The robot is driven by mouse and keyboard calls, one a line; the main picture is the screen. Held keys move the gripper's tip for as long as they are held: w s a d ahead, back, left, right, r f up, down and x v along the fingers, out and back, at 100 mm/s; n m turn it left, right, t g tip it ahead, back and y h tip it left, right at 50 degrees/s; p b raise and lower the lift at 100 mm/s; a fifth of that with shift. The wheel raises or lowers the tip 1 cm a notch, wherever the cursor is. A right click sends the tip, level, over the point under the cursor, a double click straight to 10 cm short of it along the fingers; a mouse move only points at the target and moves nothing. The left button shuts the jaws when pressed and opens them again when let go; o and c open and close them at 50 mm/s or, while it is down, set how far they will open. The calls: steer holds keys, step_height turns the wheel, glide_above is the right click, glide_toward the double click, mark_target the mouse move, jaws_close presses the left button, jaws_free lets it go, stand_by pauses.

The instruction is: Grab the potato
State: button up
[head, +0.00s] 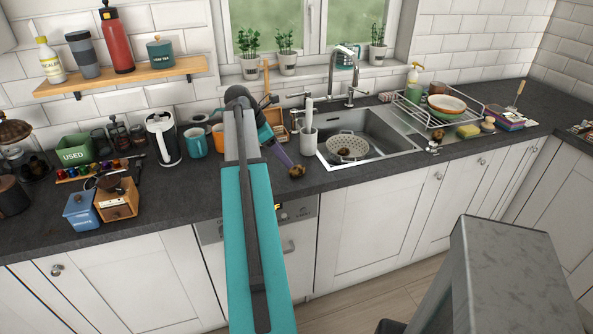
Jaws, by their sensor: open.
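A small brown lump that looks like the potato (297,171) lies on the dark worktop, near its front edge and left of the sink. My gripper (286,161) reaches down toward it from the upper left, with its tip right beside the lump. The gripper is open; its fingers are small here, and I cannot tell whether they touch the lump. Another brown lump (344,151) sits in the pale colander (333,144) in the sink.
A white holder (308,141) stands just behind the lump, beside the sink (385,136). An orange cup (218,138), a teal mug (196,142) and a kettle (163,138) stand to the left. The worktop (190,190) in front of them is clear.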

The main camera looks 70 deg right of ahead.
mark_target(294, 167)
steer(key=shift+x, duration=1.15)
steer(key=shift+s+f, duration=0.1)
steer(key=shift+p+x, duration=1)
steer(key=shift+x, duration=1.5)
steer(key=c, duration=1.1)
